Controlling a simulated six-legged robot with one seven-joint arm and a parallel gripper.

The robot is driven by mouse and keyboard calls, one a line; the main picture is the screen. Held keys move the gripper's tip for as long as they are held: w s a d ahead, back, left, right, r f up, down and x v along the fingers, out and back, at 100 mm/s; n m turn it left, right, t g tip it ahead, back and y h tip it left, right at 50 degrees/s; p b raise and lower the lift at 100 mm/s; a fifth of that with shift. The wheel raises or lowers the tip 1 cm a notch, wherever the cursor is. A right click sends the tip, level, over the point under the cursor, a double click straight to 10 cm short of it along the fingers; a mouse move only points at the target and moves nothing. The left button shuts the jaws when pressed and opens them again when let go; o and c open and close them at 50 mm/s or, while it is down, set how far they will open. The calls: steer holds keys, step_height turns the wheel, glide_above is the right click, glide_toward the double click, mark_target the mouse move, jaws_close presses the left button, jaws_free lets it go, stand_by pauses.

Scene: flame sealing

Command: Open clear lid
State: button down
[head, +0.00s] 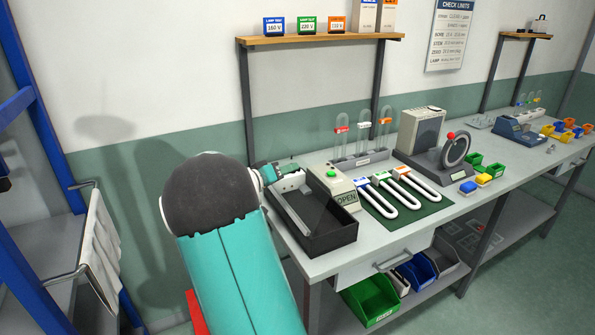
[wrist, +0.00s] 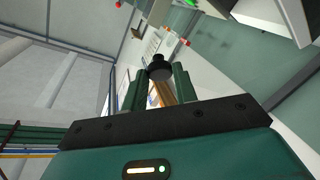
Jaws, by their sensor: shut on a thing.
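A black open-topped box (head: 335,241) sits at the near left end of the workbench. A dark see-through panel, seemingly the clear lid, shows over it, but its edges are hard to make out and I cannot tell its angle. My gripper (head: 284,178) is at the box's back left, partly hidden behind my arm. In the wrist view my gripper (wrist: 160,80) has its two green fingers close together on a small black knob (wrist: 159,68). I cannot see clearly how the knob joins the lid.
A unit with a green button and an OPEN sign (head: 345,198) stands right of the box. White U-shaped tubes lie on a green mat (head: 408,211). A tube rack (head: 361,162) stands behind. A wall shelf (head: 320,40) is above. A blue frame (head: 40,100) stands left.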

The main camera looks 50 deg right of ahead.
steer(key=shift+w+a+f+n+g+h, duration=0.15)
steer(key=shift+w+a+h, duration=0.15)
steer(key=shift+a+h, duration=0.25)
steer(key=shift+w+a+f+n+g+h, duration=0.1)
steer(key=shift+w+a+n+h, duration=0.15)
steer(key=shift+a+h, duration=0.3)
steer(key=shift+w+a+f+n+g+h, duration=0.1)
steer(key=shift+w+a+h, duration=0.2)
steer(key=shift+a+h, duration=0.25)
steer(key=shift+a, duration=0.1)
steer(key=c, duration=1.1)
jaws_free()
steer(key=v, duration=1.3)
steer(key=shift+a, duration=0.4)
steer(key=shift+f, duration=0.1)
